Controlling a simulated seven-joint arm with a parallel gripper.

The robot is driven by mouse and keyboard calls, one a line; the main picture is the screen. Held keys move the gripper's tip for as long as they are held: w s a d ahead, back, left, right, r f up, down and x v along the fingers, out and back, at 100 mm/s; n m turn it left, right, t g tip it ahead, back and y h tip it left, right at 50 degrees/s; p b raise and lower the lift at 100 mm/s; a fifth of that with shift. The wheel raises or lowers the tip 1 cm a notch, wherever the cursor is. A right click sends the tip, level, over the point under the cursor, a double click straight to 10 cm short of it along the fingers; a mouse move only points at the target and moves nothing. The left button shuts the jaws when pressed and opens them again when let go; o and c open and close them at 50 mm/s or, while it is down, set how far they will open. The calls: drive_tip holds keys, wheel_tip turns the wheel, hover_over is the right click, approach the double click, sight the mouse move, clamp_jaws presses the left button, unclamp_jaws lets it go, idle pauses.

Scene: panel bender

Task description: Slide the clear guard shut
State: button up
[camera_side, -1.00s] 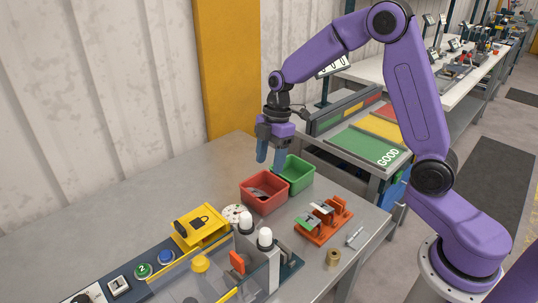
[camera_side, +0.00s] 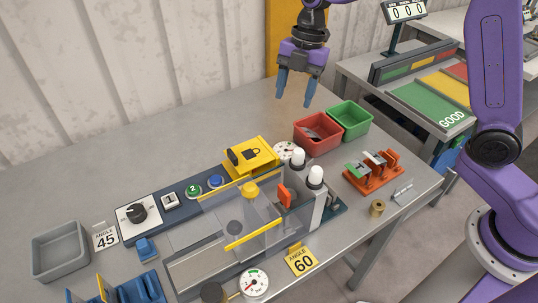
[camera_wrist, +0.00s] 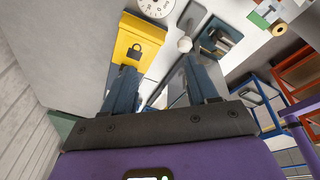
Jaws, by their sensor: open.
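The clear guard (camera_side: 262,213) is a see-through panel with yellow edge strips, over the middle of the dark bender bed. A yellow bar (camera_side: 253,235) runs along its front. I cannot tell exactly how far along its travel it stands. My gripper (camera_side: 295,98) hangs in the air behind the bender, near the red bin, fingers pointing down. It is open and empty, and apart from the guard. In the wrist view, its two blue fingers (camera_wrist: 160,74) are spread, with the yellow lock box (camera_wrist: 128,42) beyond the left finger.
The yellow lock box (camera_side: 252,157) and white-capped posts (camera_side: 315,177) rise beside the guard. A red bin (camera_side: 318,133) and a green bin (camera_side: 350,119) stand at the back right. An orange rack (camera_side: 373,175) is at the right. The back left of the table is clear.

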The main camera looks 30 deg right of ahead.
drive_tip(key=s+a+r+n, duration=0.7)
drive_tip(key=a+r+n, duration=0.1)
drive_tip(key=a, duration=0.3)
drive_tip(key=n, duration=0.5)
approach(250, 183)
drive_tip(key=x, duration=1)
drive_tip(key=shift+s, duration=0.1)
